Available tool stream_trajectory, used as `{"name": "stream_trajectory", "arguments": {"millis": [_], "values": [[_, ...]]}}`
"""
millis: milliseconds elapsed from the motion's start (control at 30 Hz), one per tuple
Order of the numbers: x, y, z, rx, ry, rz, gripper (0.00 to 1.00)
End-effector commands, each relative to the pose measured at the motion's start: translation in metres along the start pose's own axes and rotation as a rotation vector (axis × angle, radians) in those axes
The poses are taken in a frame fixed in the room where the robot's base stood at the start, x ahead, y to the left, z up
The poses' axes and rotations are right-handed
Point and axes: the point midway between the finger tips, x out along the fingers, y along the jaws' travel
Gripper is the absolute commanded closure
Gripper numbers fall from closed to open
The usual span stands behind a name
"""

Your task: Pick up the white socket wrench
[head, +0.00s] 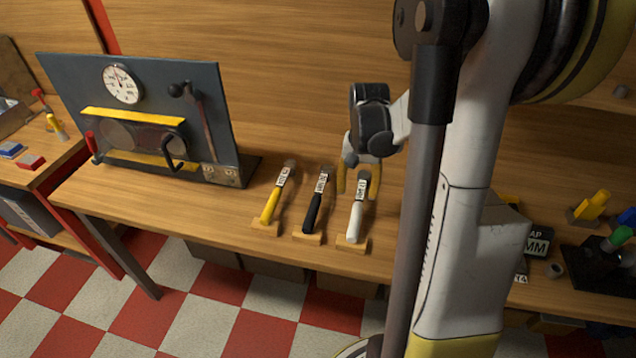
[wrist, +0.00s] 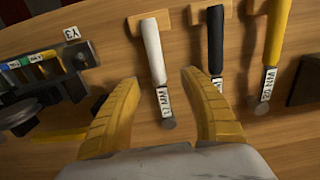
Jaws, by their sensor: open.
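The white socket wrench (head: 355,217) lies on the wooden workbench, its handle on a small wooden block toward the front edge and its labelled head toward the back. In the wrist view the white wrench (wrist: 154,58) points down between the fingers, with its label and round grey head nearest me. My gripper (head: 358,182) is over the head end of the white wrench, and its yellow fingers (wrist: 165,95) are open on either side, not visibly touching it. Whether the fingers are level with the wrench is hard to tell.
A black wrench (head: 313,208) and a yellow wrench (head: 271,204) lie to its left on similar blocks. A grey panel (head: 212,108) with a gauge and lever stands farther left. A black rack (head: 603,262) with coloured handles is at the right. Bare wood lies between the wrenches.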

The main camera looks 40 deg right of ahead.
Motion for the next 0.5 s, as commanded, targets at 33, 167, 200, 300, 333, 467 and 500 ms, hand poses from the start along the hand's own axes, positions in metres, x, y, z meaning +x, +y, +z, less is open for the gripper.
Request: {"name": "stream_trajectory", "arguments": {"millis": [33, 167, 200, 300, 333, 467, 500], "values": [[0.010, 0.001, -0.001, 0.003, -0.002, 0.001, 0.48], [0.034, 0.000, -0.001, 0.001, -0.002, 0.001, 0.48], [0.040, 0.000, -0.001, 0.001, -0.002, 0.000, 0.48], [0.050, 0.000, -0.001, 0.000, -0.001, 0.000, 0.48], [0.052, 0.000, -0.001, 0.000, -0.001, 0.000, 0.48], [0.059, 0.001, -0.001, 0.000, -0.001, 0.000, 0.48], [0.063, 0.001, -0.001, 0.000, 0.000, 0.000, 0.48]]}}
